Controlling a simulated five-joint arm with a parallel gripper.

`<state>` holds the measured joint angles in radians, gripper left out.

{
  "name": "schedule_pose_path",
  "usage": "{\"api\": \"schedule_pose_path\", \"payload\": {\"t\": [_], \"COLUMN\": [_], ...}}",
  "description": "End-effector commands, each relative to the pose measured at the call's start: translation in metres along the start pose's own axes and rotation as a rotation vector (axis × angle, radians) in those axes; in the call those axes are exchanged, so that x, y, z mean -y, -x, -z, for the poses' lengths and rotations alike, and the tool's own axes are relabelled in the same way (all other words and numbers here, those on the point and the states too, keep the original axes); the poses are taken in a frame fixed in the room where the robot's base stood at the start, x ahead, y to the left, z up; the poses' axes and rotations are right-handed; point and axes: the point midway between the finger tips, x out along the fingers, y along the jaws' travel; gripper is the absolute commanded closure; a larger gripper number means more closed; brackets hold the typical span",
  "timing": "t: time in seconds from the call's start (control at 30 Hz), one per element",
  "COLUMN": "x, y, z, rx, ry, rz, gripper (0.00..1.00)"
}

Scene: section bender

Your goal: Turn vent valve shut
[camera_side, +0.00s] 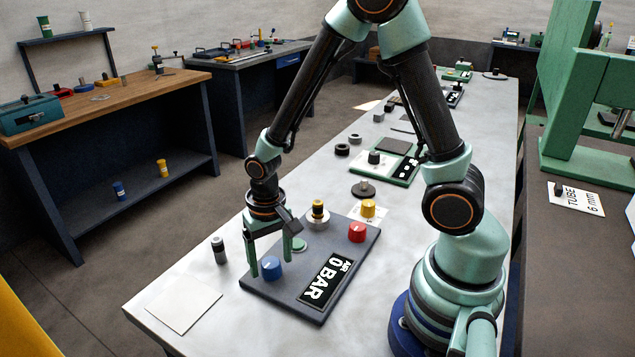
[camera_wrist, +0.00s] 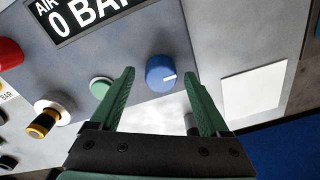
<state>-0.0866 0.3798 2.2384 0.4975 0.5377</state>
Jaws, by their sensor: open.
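A blue knob (camera_side: 271,268) with a white pointer line sits on a grey control panel (camera_side: 340,262); no label names it as the vent valve. It also shows in the wrist view (camera_wrist: 160,73), its line pointing right. The panel's display (camera_side: 326,280) reads AIR 0 BAR. My gripper (camera_side: 270,264) is open and points down over the blue knob. In the wrist view my green fingertips (camera_wrist: 159,76) appear on either side of the knob, with gaps at both sides. Whether the tips reach down to knob height I cannot tell.
On the panel are a green button (camera_wrist: 101,87) beside the left finger, a red knob (camera_side: 357,233), and a yellow-black fitting in a pale collar (camera_side: 318,214). A yellow knob (camera_side: 368,208) stands behind.

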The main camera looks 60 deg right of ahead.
Motion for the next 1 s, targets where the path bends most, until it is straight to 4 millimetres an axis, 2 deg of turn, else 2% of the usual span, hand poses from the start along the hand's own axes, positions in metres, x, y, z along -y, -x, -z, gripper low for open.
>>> {"api": "schedule_pose_path", "payload": {"t": [0.1, 0.13, 0.27, 0.3, 0.33, 0.67, 1.0], "x": [0.0001, 0.0000, -0.0001, -0.0002, -0.0002, -0.0012, -0.0025], "y": [0.0002, 0.0002, 0.0003, 0.0003, 0.0004, 0.0004, 0.0003], "z": [0.0001, 0.0001, 0.0000, 0.0000, 0.0000, -0.0001, -0.0001], "rx": [0.000, 0.000, 0.000, 0.000, 0.001, 0.004, 0.016], "ry": [0.000, 0.000, 0.000, 0.000, 0.000, 0.030, 0.239], "rz": [0.000, 0.000, 0.000, 0.000, 0.000, -0.002, -0.007], "gripper": [0.21, 0.25, 0.74, 0.90, 1.00, 1.00, 1.00]}}
